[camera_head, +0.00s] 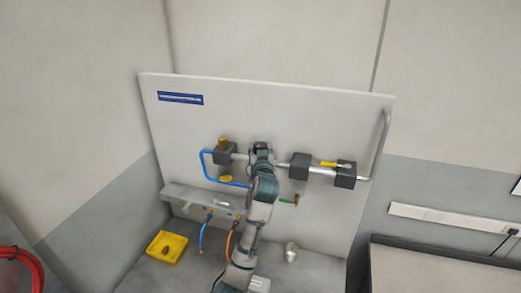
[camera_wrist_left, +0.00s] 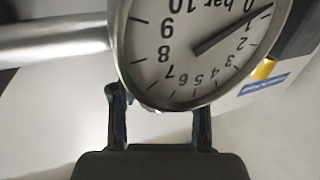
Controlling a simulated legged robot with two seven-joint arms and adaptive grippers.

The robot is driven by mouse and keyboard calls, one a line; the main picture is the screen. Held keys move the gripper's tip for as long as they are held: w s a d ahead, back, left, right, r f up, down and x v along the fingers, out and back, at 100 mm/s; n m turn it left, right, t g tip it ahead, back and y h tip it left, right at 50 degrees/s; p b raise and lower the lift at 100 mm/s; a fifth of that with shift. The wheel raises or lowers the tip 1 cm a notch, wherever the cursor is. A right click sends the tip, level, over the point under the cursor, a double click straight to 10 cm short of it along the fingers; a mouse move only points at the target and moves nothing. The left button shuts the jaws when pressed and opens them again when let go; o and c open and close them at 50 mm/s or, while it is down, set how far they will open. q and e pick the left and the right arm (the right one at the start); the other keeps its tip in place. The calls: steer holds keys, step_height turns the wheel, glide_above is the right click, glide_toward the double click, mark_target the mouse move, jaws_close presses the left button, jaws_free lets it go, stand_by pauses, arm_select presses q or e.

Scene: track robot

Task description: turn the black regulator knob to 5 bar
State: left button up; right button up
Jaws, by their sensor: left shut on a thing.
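My left arm reaches up to the panel, with its gripper (camera_head: 261,151) at the pipe line in the middle. In the wrist view the left gripper (camera_wrist_left: 159,103) has its two fingers reaching up behind the lower edge of a round pressure gauge (camera_wrist_left: 180,75). The fingers are closed on the black regulator knob, which the gauge and arm hide. The gauge is upside down in this view, marked in bar up to 10. Its needle points between 0 and 1. The right gripper is not in view.
The panel (camera_head: 330,110) carries dark blocks (camera_head: 299,166) on a metal pipe, a yellow lever (camera_head: 329,164) and a blue tube (camera_head: 204,165). A yellow tray (camera_head: 156,254) and a metal cup (camera_head: 291,251) stand below. Hoses hang under the ledge.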

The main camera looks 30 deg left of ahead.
arm_select(q)
steer(key=shift+w+f, duration=0.1)
steer(key=shift+f, duration=0.35)
steer(key=o, duration=1)
steer(key=shift+c, duration=0.2)
steer(key=shift+o, duration=1)
steer(key=shift+r, duration=0.2)
steer(key=shift+s+d+r, duration=0.1)
steer(key=shift+s, duration=0.1)
steer(key=v, duration=1.1)
steer(key=shift+d, duration=0.3)
